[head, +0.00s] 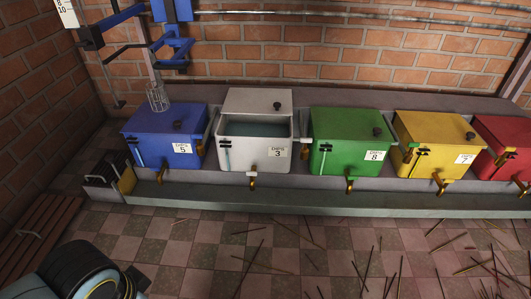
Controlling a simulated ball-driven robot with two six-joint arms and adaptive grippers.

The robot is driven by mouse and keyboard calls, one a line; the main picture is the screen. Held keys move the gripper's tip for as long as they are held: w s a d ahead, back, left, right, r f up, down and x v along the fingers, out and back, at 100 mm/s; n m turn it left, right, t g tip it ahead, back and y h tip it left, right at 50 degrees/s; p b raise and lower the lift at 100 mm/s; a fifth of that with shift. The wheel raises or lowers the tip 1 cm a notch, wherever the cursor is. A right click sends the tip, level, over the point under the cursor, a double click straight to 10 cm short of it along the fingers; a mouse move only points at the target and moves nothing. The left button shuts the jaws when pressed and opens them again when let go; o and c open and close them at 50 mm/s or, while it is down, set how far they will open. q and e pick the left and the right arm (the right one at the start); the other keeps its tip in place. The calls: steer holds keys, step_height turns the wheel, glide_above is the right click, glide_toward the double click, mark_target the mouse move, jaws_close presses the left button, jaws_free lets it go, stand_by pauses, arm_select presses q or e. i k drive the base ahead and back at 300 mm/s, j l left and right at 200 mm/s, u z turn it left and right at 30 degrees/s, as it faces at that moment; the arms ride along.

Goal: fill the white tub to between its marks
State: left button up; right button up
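The white tub (232,153) stands in the row between the blue and green tubs. Its lid (258,101) is raised at the back, and grey-blue liquid (256,130) shows inside, below the rim. A label reading 3 is on its front. A thin upright gauge (225,155) with dark marks is at the front left; I cannot read the level against the marks. A brass tap (252,182) is at the bottom front; whether it is open I cannot tell, and no flow shows. Neither of my grippers is in view.
Closed blue (155,140), green (341,152), yellow (422,145) and red (510,148) tubs stand on a grey ledge (330,205). A wire basket (157,97) hangs near the blue tub from a blue frame (171,45). Sticks litter the floor at right; a slatted bench (38,232) stands left.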

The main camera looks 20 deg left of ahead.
mark_target(305, 140)
steer(key=i+l+u, duration=0.3)
steer(key=i+l, duration=0.25)
steer(key=i+l+u, duration=0.15)
steer(key=l, duration=0.25)
steer(key=i+l+u, duration=0.15)
steer(key=i+l, duration=0.15)
steer(key=i+l+u, duration=0.15)
steer(key=l, duration=0.3)
steer(key=i+l+u, duration=0.1)
steer(key=i+l, duration=0.15)
steer(key=l, duration=0.15)
